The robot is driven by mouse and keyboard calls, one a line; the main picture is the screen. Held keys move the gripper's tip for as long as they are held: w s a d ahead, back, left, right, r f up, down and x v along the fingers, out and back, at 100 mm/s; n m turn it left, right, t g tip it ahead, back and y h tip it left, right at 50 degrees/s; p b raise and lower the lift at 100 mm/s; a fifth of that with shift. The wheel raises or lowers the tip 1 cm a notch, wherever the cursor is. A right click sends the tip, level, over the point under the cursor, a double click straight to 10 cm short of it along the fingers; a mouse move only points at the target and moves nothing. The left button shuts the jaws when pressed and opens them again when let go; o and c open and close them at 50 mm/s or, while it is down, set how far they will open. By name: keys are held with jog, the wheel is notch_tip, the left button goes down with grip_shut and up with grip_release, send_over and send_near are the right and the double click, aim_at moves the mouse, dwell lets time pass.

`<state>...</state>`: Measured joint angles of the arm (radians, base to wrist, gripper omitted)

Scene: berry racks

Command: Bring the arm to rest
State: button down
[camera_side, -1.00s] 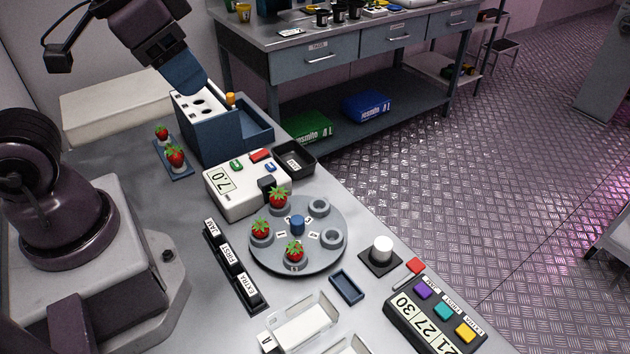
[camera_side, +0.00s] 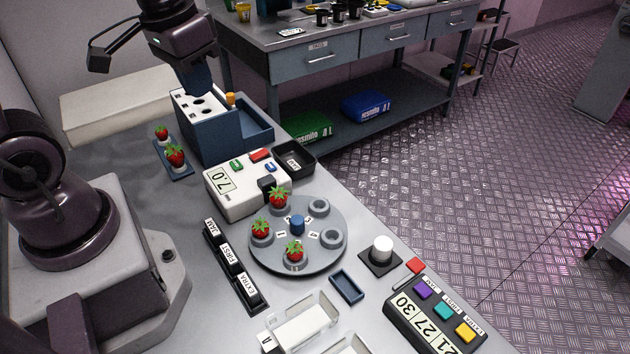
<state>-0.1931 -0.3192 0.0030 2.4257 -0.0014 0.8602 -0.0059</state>
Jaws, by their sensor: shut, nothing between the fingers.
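My gripper (camera_side: 199,86) points down at the upper left, its blue fingers just above or behind the top of the blue box (camera_side: 203,128) with holes. I cannot tell from this angle whether the fingertips touch the box. The fingers are shut with nothing between them.
A grey turntable (camera_side: 297,262) holds several strawberries in cups, with some cups empty. A white scale (camera_side: 245,187) reading 7.0 and a black tray (camera_side: 294,157) stand close to the box. Two strawberries sit on a small blue stand (camera_side: 178,171). A button panel (camera_side: 435,312) is at the front right.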

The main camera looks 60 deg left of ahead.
aim_at(236, 164)
jog(key=shift+w+a+f+n+g, duration=0.5)
jog(key=shift+w+a+f, duration=0.8)
jog(key=shift+f, duration=2.1)
jog(key=shift+w+a+f+n+g, duration=0.15)
jog(key=shift+w+a+f+n, duration=0.65)
jog(key=shift+a+f, duration=1.8)
jog(key=shift+w+a+f+n+g, duration=0.5)
jog(key=shift+w+f, duration=0.6)
jog(key=shift+f, duration=3.15)
jog(key=shift+a+f, duration=0.2)
jog(key=shift+f, duration=1.1)
jog(key=shift+r, duration=0.1)
notch_tip(236, 164, up, 8)
